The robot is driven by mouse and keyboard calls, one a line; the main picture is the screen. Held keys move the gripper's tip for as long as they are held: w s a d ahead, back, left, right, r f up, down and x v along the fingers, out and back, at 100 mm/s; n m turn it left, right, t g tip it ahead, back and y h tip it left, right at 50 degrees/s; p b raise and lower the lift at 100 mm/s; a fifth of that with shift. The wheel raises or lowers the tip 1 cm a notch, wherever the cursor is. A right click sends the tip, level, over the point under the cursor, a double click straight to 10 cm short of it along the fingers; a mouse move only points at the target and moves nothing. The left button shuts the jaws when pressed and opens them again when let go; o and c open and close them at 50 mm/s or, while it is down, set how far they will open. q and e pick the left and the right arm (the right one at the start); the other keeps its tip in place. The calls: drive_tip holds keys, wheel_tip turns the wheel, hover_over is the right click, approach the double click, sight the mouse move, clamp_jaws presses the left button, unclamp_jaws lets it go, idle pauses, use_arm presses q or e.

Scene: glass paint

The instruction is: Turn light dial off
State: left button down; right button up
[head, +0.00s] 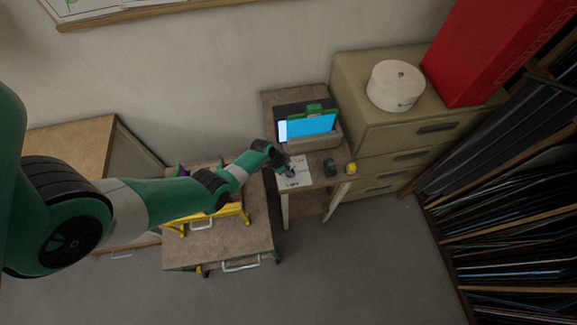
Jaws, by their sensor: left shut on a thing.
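A white panel (300,180) with dark markings lies on the small side table against the wall. My left arm reaches in from the left, and its left gripper (290,171) is over this panel. The gripper is shut on a small dark piece at the panel, which appears to be the light dial. The dial is mostly hidden by the fingers, so its setting cannot be read. My right gripper is not in view.
A bright blue screen (312,124) stands at the table's back. A dark green item (330,168) and a yellow item (351,168) sit right of the panel. A drawer cabinet (385,130) holds a round white box (396,86).

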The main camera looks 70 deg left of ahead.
use_arm(q)
drive_tip(key=n+y, duration=0.1)
drive_tip(key=n, duration=0.2)
drive_tip(key=shift+d+p, duration=0.15)
drive_tip(key=shift+p, duration=0.15)
drive_tip(key=shift+n+g+y, duration=0.5)
drive_tip(key=shift+n+y, duration=0.2)
drive_tip(key=shift+n, duration=1.2)
drive_tip(key=c, duration=0.5)
unclamp_jaws()
